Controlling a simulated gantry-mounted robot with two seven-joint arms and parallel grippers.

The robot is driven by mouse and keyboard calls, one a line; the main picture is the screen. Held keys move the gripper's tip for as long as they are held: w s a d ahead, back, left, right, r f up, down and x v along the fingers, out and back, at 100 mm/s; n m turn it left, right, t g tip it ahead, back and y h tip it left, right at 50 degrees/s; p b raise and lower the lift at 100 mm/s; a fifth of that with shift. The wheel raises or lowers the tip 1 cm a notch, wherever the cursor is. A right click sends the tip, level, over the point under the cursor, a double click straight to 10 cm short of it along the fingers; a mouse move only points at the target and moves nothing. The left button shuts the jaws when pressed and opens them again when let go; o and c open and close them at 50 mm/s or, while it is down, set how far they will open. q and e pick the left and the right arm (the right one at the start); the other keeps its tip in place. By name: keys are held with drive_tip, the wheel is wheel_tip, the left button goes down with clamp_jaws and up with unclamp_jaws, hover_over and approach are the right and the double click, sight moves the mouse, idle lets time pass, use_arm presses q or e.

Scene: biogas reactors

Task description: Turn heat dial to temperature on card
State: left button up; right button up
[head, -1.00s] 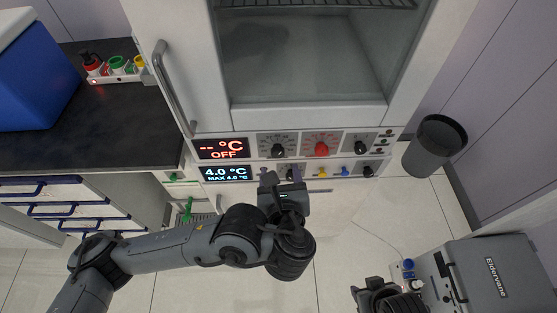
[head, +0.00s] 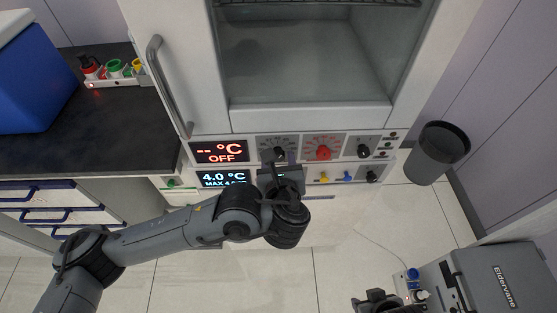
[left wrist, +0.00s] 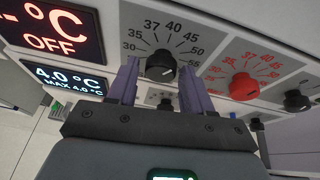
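The black heat dial (left wrist: 160,66) has a scale with 30, 35, 37, 40, 45, 50 and 55 around it. In the head view it is partly covered by my left gripper (head: 278,160). In the left wrist view, the purple fingers of that gripper (left wrist: 157,68) are open, one on each side of the dial, with gaps to it. I cannot tell how far the tips are from the panel. The upper display (head: 219,151) reads "-- °C OFF" in red. My right gripper (head: 380,301) is at the bottom edge, its fingers unclear. I see no readable card.
A red dial (left wrist: 244,86) and another black knob (left wrist: 296,101) are right of the dial. A lower display (head: 223,178) reads 4.0 °C. A dark bin (head: 436,151) and a grey Eldervane device (head: 495,282) stand at right.

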use_arm(q)
drive_tip(key=c, duration=0.7)
drive_tip(key=shift+c, duration=0.2)
drive_tip(key=shift+a+f+n+t+h+b, duration=0.1)
drive_tip(key=shift+n+t+h+b, duration=0.15)
drive_tip(key=shift+n+h+b, duration=1.1)
drive_tip(key=shift+a+f+n+t+h+b, duration=0.1)
drive_tip(key=shift+n+t+h+b, duration=0.25)
drive_tip(key=shift+n+b, duration=2)
drive_tip(key=shift+a+n+t+h+b, duration=0.15)
drive_tip(key=shift+n+h+b, duration=0.55)
drive_tip(key=shift+b, duration=2.45)
drive_tip(key=shift+d, duration=0.1)
